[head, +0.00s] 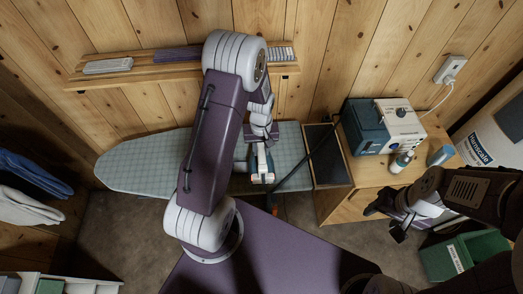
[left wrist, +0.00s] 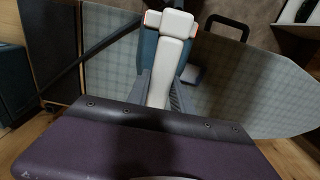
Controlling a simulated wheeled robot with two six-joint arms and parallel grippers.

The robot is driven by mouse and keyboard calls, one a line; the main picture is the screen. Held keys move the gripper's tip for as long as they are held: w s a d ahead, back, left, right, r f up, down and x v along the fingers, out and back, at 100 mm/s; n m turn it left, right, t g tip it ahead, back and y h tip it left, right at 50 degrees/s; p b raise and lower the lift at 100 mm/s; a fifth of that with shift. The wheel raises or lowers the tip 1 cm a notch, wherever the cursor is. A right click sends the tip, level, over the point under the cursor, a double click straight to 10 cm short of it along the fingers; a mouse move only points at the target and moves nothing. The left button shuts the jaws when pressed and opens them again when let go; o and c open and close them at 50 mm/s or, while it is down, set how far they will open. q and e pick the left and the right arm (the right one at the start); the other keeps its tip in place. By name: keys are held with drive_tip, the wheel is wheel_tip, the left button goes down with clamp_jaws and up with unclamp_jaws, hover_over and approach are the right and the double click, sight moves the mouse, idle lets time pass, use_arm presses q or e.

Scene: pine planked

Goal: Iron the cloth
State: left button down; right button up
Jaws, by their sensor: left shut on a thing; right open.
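The ironing board (head: 140,168) has a pale blue-green checked top; it also fills much of the left wrist view (left wrist: 240,90). My left gripper (head: 262,172) is over the board's right half, shut on the iron's white handle. The iron (left wrist: 166,60) has a pale handle and a teal body, with a finger on each side of the handle. Its sole is hidden, so I cannot tell if it touches the board. No separate cloth can be made out on the board; my left arm covers its middle. My right gripper (head: 398,228) is open and empty, low at the right.
A dark iron rest (head: 327,158) sits at the board's right end. A black cord runs from there towards the iron. A wooden cabinet (head: 345,205) carries a blue-and-white machine (head: 385,128), a bottle (head: 401,161) and a light-blue item (head: 440,155). A green crate (head: 465,255) stands lower right.

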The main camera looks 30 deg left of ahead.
use_arm(q)
drive_tip(key=r, duration=0.1)
drive_tip(key=p, duration=0.1)
drive_tip(key=r, duration=0.1)
drive_tip(key=shift+w+d+r+p, duration=0.2)
drive_tip(key=shift+w+r+p, duration=0.05)
drive_tip(key=shift+r+p, duration=0.1)
drive_tip(key=shift+s, duration=0.1)
drive_tip(key=shift+a, duration=0.1)
